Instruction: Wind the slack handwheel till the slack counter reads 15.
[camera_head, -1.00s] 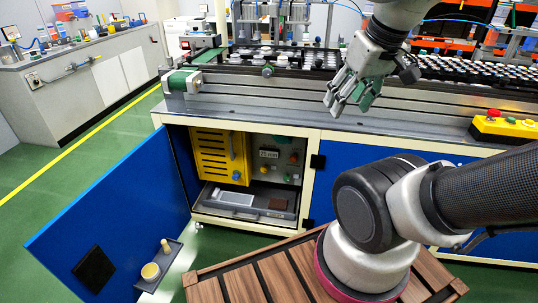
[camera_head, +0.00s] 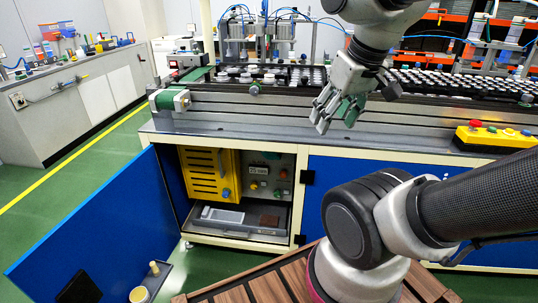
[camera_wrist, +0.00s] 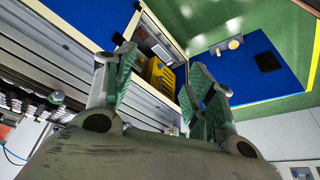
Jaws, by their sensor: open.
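My gripper (camera_head: 336,116) hangs open and empty above the bench front, in front of the conveyor. In the wrist view its two spread fingers (camera_wrist: 160,78) have green inner pads, with nothing between them. A small white plate with dark marks (camera_head: 258,170), perhaps the counter, is on a grey panel inside the open cabinet; its digits are too small to read surely. A round green-grey knob (camera_head: 255,90) is on the conveyor's front rail, left of my gripper. I cannot tell which of these is the slack handwheel.
The blue cabinet door (camera_head: 95,225) stands open at the left, with a small shelf (camera_head: 155,283) on it. A yellow slotted box (camera_head: 207,175) and a grey drawer (camera_head: 240,222) are inside the cabinet. A yellow button box (camera_head: 495,137) is at the bench's right.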

